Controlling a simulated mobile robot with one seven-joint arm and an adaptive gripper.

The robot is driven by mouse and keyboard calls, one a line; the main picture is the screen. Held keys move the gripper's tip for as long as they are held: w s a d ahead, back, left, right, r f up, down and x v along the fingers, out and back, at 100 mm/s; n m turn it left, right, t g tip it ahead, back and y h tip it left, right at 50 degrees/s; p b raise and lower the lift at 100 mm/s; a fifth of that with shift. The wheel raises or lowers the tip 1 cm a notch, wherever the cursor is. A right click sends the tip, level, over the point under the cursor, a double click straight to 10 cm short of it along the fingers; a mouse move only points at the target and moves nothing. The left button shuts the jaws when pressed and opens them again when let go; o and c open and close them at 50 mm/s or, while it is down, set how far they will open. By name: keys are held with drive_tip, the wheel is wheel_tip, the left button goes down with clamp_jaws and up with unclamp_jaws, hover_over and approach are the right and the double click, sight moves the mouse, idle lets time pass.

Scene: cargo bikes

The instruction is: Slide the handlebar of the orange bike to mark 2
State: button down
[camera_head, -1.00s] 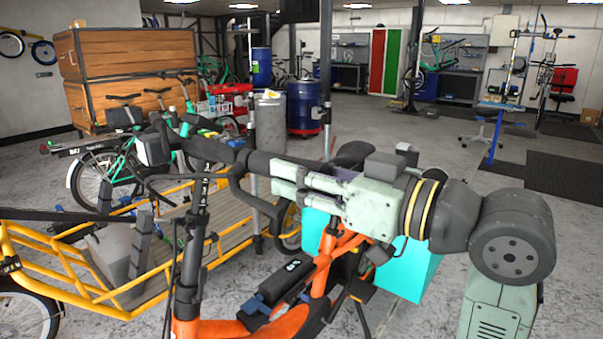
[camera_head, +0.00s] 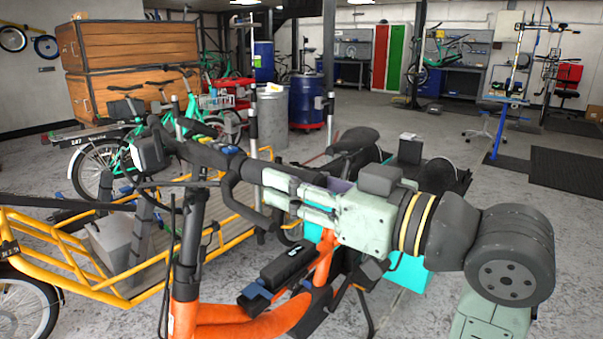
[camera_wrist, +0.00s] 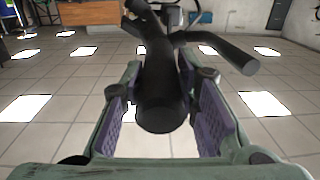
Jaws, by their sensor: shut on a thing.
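The orange bike (camera_head: 240,318) stands in the foreground of the head view. My gripper is shut on the right end of the handlebar. In the wrist view, the handlebar's dark round grip (camera_wrist: 160,100) lies between the purple pads of my gripper (camera_wrist: 162,118). It points toward the palm, and its rest runs away from me. I cannot make out any numbered mark in either view.
A yellow cargo bike frame (camera_head: 62,270) stands close on the left. A black saddle (camera_head: 357,139) and a turquoise box (camera_head: 408,276) are behind my gripper and arm. Green bikes, wooden crates (camera_head: 135,52) and a blue drum (camera_head: 306,105) stand farther back. Open floor lies at the right.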

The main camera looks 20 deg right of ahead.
drive_tip(key=shift+s+a+f, duration=0.1)
drive_tip(key=shift+a+f, duration=0.05)
drive_tip(key=shift+f, duration=0.45)
drive_tip(key=shift+r, duration=0.15)
drive_tip(key=c, duration=1.2)
unclamp_jaws()
drive_tip(key=v, duration=1.2)
